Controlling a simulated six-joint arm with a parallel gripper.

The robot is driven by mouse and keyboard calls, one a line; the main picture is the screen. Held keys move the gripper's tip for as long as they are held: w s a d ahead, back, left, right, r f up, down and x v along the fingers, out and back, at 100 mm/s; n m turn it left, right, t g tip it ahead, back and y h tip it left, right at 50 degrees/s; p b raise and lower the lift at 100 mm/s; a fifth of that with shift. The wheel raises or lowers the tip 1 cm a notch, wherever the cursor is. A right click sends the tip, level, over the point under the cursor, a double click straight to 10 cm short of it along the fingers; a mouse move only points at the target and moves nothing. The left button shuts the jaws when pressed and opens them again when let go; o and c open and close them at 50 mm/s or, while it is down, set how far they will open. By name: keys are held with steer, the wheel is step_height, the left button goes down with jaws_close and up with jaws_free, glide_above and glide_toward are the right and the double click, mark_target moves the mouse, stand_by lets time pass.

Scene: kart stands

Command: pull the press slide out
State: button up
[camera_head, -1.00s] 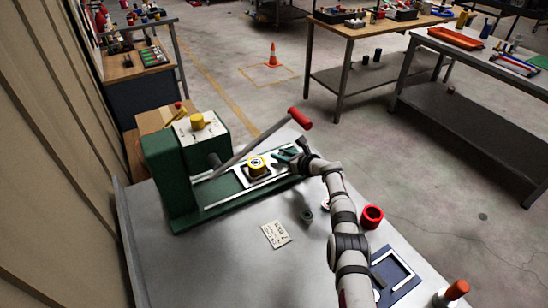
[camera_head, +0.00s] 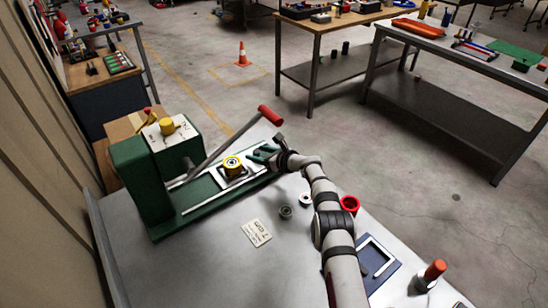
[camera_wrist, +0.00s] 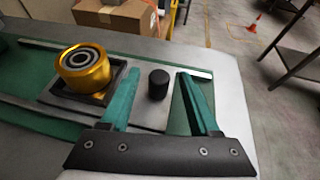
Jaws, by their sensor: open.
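The green press (camera_head: 140,180) stands on the left part of the grey bench. Its slide (camera_head: 222,181) is a light plate lying between two rails. It carries a yellow cup with a bearing (camera_head: 232,165) in a dark square seat; the cup also shows in the wrist view (camera_wrist: 84,68). A black knob (camera_wrist: 158,85) stands upright at the slide's outer end. My gripper (camera_head: 262,153) is over that end. In the wrist view its teal fingers (camera_wrist: 157,74) are open, one on each side of the knob, with visible gaps. The knob is hidden in the head view.
The press lever with a red grip (camera_head: 270,115) slants up close behind my gripper. A label card (camera_head: 256,232), a dark ring (camera_head: 286,212), a red ring (camera_head: 350,203) and a blue tray (camera_head: 387,263) lie on the bench. The bench's right edge is near the slide's end.

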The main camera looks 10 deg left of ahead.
steer(key=v, duration=1.1)
